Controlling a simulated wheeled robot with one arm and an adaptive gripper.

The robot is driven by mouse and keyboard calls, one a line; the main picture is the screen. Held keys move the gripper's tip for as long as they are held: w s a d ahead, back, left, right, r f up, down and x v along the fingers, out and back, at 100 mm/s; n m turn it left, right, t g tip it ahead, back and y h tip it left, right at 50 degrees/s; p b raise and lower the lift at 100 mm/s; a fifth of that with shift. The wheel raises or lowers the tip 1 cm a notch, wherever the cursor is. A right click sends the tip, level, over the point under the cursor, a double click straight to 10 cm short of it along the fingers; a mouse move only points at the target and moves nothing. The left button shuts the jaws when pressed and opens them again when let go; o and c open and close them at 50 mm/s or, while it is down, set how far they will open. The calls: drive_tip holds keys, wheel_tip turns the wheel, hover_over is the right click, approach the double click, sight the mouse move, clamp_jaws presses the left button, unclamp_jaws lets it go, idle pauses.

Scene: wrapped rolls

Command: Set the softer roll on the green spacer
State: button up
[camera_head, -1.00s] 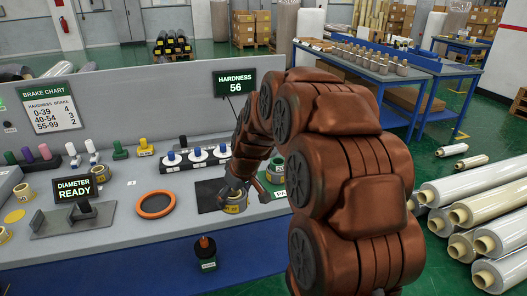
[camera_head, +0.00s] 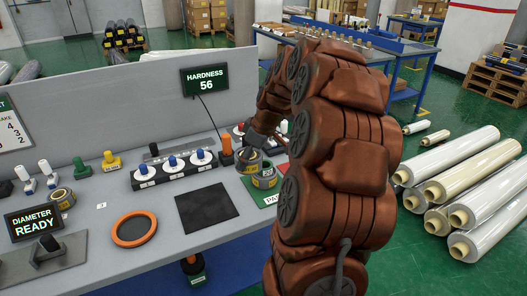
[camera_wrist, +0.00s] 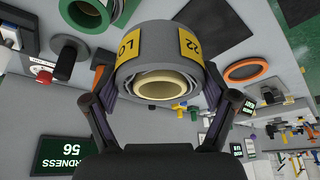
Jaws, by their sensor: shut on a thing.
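My gripper (camera_wrist: 160,100) is shut on a grey roll (camera_wrist: 150,50) with yellow labels, one reading 22. In the head view the held roll (camera_head: 246,160) hangs near the green mat (camera_head: 258,196), whose label is partly cut off. I cannot tell whether the two touch. The hardness display (camera_head: 205,80) reads 56.
A bare black pad (camera_head: 207,208) lies left of the mat. An orange ring (camera_head: 134,229) lies further left. A row of blue-topped posts (camera_head: 172,163) and an orange post (camera_head: 226,150) stand behind. Another roll (camera_head: 62,198) sits by the diameter display (camera_head: 33,222).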

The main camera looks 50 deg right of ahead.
drive_tip(key=w+d+f+p, duration=0.2)
drive_tip(key=d+f+p, duration=0.2)
drive_tip(key=d, duration=0.5)
drive_tip(key=shift+f, duration=0.2)
idle(0.4)
drive_tip(key=shift+w+f+b, duration=0.1)
drive_tip(key=shift+f+b, duration=0.25)
drive_tip(key=shift+b, duration=0.05)
drive_tip(key=o, duration=1.2)
drive_tip(key=shift+r, duration=0.1)
